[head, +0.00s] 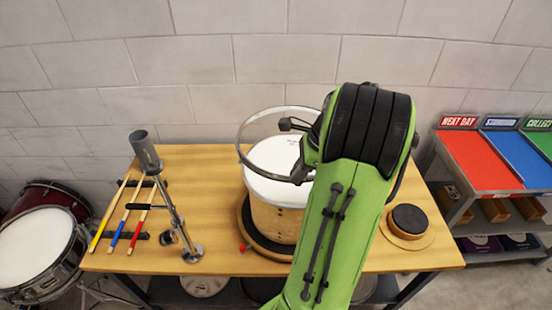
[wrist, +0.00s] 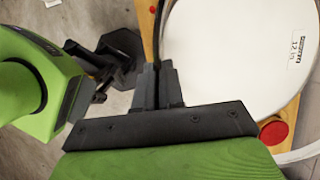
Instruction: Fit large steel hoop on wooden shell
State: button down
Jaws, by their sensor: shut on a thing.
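The large steel hoop (head: 238,143) is a thin grey ring, tilted above the drum in the head view. Its right part is hidden behind my arm. The wooden shell (head: 277,220) stands upright on a dark round base (head: 247,228), with a white drum head (head: 272,158) on top. The drum head, with a size label, also fills the right of the wrist view (wrist: 230,55). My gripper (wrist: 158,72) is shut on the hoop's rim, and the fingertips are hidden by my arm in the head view. I cannot tell whether the hoop touches the drum head.
A metal tube stand (head: 172,205) and several coloured sticks (head: 118,222) are on the left of the wooden bench (head: 215,162). A round block with a dark pad (head: 409,219) is at the right. Coloured bins (head: 480,160) stand beyond the right edge, and a drum (head: 35,245) stands at far left.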

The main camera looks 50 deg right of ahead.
aim_at(299, 203)
jog(key=f, duration=0.3)
jog(key=f+b, duration=0.1)
jog(key=f, duration=0.5)
jog(key=shift+s+f+b, duration=0.25)
jog(key=shift+s+b, duration=0.05)
jog(key=shift+b, duration=0.1)
jog(key=shift+s+d, duration=0.1)
jog(key=shift+s, duration=0.05)
jog(key=shift+f, duration=0.35)
jog(key=c, duration=1.7)
grip_release()
jog(key=shift+s+a+f, duration=0.15)
jog(key=shift+a+f, duration=0.05)
jog(key=shift+f, duration=0.05)
jog(key=o, duration=0.5)
jog(key=shift+s+a, duration=0.15)
jog(key=shift+s, duration=0.05)
jog(key=shift+c, duration=0.2)
